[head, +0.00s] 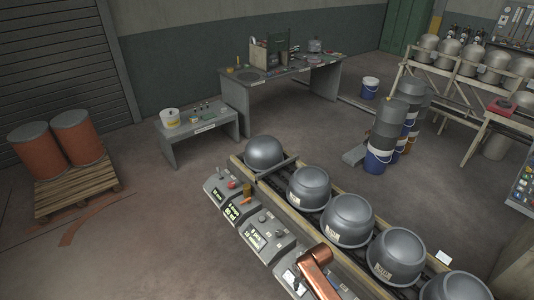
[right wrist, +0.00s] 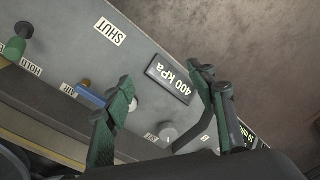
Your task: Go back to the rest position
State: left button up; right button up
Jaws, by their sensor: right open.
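My right gripper (right wrist: 162,80) is open in the right wrist view, its two dark green and black fingers apart with nothing between them. It is over a grey control panel (right wrist: 135,60) with a "400 kPa" display (right wrist: 173,79) and a "SHUT" label (right wrist: 109,31). In the head view my copper-coloured right arm (head: 317,262) is at the bottom centre, over the consoles (head: 262,238). Its fingers are not clear there. My left gripper is not in view.
Several grey domed shells (head: 347,220) stand in a row on a conveyor (head: 275,186) beside the consoles. Orange drums (head: 76,135) stand on a pallet (head: 75,188) at left. Benches (head: 199,132) are behind. The floor at lower left is clear.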

jog(key=s+d+r+t+h, duration=0.1)
jog(key=s+d+r, duration=0.2)
jog(key=s+d, duration=0.5)
jog(key=s+d+r+t, duration=0.1)
jog(key=s+d+r, duration=0.3)
jog(key=s, duration=0.7)
jog(key=s+d+r+t+h, duration=0.1)
jog(key=s+d+r, duration=0.2)
jog(key=s+d, duration=0.55)
jog(key=s+a+f+b, duration=0.1)
jog(key=f+b, duration=0.2)
jog(key=f, duration=1)
jog(key=s+a+f+g+b, duration=0.1)
jog(key=f+b, duration=0.2)
jog(key=f, duration=1)
jog(key=s+a+f+b, duration=0.1)
jog(key=s+f+b, duration=0.1)
jog(key=f, duration=1.2)
pick_arm(q)
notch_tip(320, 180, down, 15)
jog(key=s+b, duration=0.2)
jog(key=b, duration=0.4)
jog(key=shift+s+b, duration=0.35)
pick_arm(e)
jog(key=s+f+g+y, duration=0.1)
jog(key=s+f, duration=1.7)
jog(key=f, duration=0.4)
jog(key=shift+s+f+n, duration=0.25)
jog(key=shift+s+n, duration=0.05)
jog(key=shift+s, duration=0.1)
